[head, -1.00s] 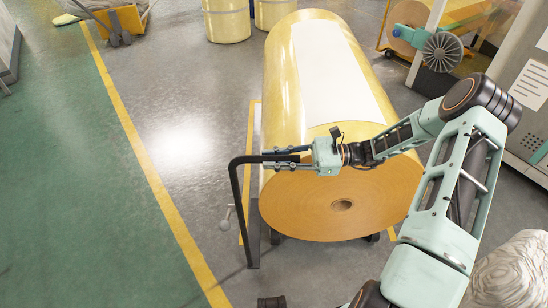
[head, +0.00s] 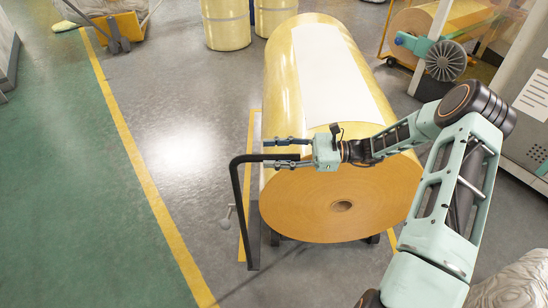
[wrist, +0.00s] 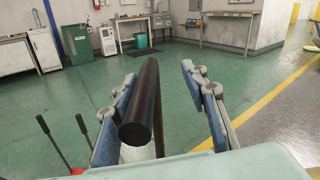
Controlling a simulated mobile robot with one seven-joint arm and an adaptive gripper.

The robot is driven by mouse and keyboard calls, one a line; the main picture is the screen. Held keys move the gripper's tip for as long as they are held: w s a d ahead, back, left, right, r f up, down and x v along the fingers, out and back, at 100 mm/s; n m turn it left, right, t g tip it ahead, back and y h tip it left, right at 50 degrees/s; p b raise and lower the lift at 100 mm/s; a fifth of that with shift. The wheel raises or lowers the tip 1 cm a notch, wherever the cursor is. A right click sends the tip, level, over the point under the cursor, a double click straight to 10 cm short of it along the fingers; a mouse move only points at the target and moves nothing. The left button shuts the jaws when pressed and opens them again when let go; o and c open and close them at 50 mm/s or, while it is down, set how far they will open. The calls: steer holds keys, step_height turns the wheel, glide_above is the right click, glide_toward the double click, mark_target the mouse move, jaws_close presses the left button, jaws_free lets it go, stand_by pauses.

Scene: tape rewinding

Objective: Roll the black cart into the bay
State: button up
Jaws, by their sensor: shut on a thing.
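The black cart shows as a bent black handle (head: 237,205) and low dark frame parts at the near end of a huge yellow-wrapped roll (head: 285,95), which it carries. In the wrist view the black bar (wrist: 140,105) runs between the two blue-padded fingers. A yellow floor outline (head: 243,250), apparently the bay, shows along the cart's left side and again at its lower right. The roll hides most of the cart and outline.
Two yellow drums (head: 227,25) stand beyond the roll. A machine with a smaller roll (head: 420,35) and a grey cabinet (head: 525,130) are on the right. A pale wrapped bundle (head: 515,285) lies lower right. Left of the roll, the grey floor is clear up to a yellow line.

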steer(key=shift+o, duration=1.3)
steer(key=shift+w, duration=0.7)
steer(key=shift+d, duration=0.1)
steer(key=shift+t, duration=0.3)
steer(key=d, duration=1.2)
steer(key=shift+s, duration=0.4)
steer(key=shift+a, duration=0.15)
